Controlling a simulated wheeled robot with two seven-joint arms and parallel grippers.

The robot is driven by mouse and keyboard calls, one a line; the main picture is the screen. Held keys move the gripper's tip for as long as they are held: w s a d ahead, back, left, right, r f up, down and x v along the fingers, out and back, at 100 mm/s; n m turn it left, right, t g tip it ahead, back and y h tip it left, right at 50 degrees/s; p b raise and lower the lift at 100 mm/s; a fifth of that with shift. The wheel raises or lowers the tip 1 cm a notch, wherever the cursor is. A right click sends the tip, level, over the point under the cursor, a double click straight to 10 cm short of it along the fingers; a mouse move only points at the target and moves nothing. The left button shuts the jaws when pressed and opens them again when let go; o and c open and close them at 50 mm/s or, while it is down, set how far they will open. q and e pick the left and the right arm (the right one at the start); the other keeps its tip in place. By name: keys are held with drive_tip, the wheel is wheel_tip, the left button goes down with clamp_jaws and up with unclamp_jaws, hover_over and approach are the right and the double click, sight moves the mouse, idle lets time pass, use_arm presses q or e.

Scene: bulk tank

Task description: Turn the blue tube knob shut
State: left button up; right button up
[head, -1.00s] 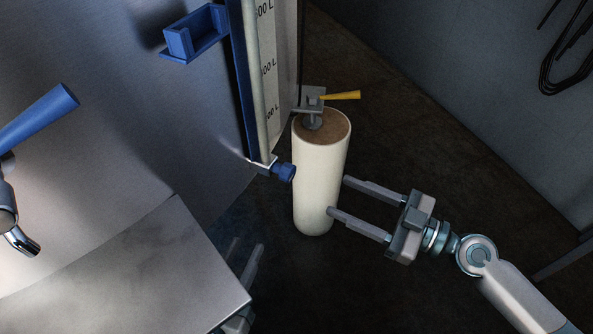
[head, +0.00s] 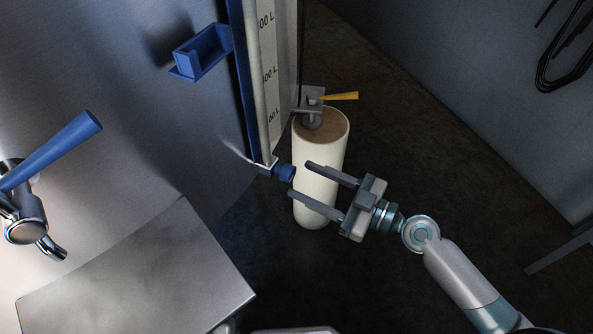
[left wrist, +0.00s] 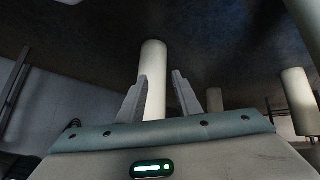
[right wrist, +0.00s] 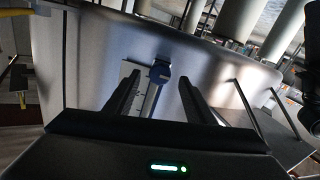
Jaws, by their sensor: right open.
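The blue tube knob (head: 285,173) sits at the bottom of the gauge tube (head: 254,90) on the tank's side. My right gripper (head: 299,179) is open, its fingers pointing left at the knob. The fingertips are close to the knob, one at its upper right and one below it, with no clear contact. In the right wrist view the knob (right wrist: 160,72) shows ahead, between and beyond the two open fingers (right wrist: 158,88). My left gripper (left wrist: 161,85) is not clear in the head view; in the left wrist view its fingers are apart with nothing between them.
A cream cylinder (head: 318,180) stands just behind my right fingers, with a yellow-handled valve (head: 338,97) above it. A blue bracket (head: 203,52) and a blue-handled tap (head: 45,160) are on the tank. A metal platform (head: 140,280) is at lower left. Dark floor is free at right.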

sight(293, 175)
drive_tip(key=shift+p+x, duration=0.4)
drive_tip(key=shift+x, duration=1.4)
drive_tip(key=shift+s, duration=0.1)
drive_tip(key=c, duration=1.1)
